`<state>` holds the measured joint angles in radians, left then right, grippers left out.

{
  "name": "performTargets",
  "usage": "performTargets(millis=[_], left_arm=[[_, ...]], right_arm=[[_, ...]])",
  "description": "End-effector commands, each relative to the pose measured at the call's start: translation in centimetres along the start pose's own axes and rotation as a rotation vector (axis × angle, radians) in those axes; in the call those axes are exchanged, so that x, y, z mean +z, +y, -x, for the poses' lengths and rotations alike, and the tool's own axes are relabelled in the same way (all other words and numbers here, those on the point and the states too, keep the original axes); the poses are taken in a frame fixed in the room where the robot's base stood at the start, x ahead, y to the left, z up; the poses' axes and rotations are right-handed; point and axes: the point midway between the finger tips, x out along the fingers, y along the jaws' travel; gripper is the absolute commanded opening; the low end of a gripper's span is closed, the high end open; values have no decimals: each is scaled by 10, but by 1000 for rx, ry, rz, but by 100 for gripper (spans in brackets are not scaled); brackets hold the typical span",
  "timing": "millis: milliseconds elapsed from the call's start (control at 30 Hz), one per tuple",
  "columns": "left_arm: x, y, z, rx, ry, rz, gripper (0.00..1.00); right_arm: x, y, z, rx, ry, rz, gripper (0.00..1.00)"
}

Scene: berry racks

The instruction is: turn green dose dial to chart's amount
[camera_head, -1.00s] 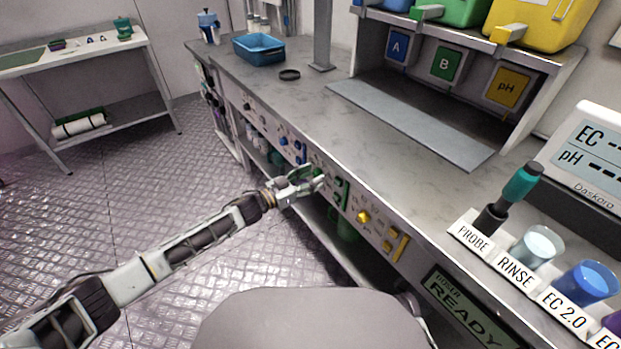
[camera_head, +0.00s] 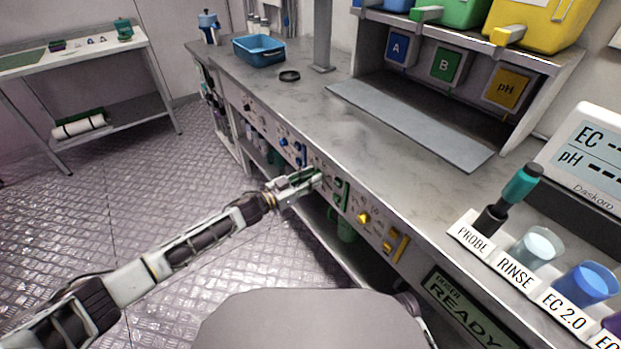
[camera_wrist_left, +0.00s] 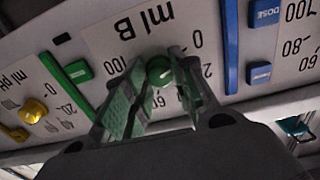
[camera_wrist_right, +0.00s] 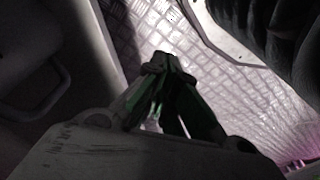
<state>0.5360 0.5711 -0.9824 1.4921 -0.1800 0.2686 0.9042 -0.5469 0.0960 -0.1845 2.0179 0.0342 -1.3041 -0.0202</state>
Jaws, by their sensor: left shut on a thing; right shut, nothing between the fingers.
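The green dose dial (camera_wrist_left: 159,70) sits on the "ml B" panel and shows upside down in the left wrist view, with a scale of numbers such as 0, 60 and 100 around it. A light pointer mark shows on its face. My left gripper (camera_wrist_left: 163,72) is shut on the dial; it also shows in the head view (camera_head: 318,178), at the bench's front panel, hiding the dial there. My right gripper (camera_wrist_right: 168,62) is shut and empty, seen only in its own wrist view, above the metal floor. The dosing chart is not readable in any view.
A yellow pH dial (camera_wrist_left: 33,111) and a green button (camera_wrist_left: 79,71) lie to one side of the green dial, blue buttons (camera_wrist_left: 264,12) to the other. On the bench stand the probe (camera_head: 508,197), a rinse beaker (camera_head: 537,248) and a blue cup (camera_head: 586,284).

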Motion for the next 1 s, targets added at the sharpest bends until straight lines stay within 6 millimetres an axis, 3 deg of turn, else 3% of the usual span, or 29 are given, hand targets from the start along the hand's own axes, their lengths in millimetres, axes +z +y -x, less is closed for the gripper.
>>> performTargets(millis=[300, 633, 1000], left_arm=[[0, 0, 0, 0, 0, -124, 2], [0, 0, 0, 0, -1, -381, 2], [0, 1, 0, 1, 0, -722, 2]], right_arm=[[2, 2, -2, 5, -10, 1, 0], [8, 10, -38, 18, -1, -6, 0], [13, 14, -55, 25, 7, -7, 0]])
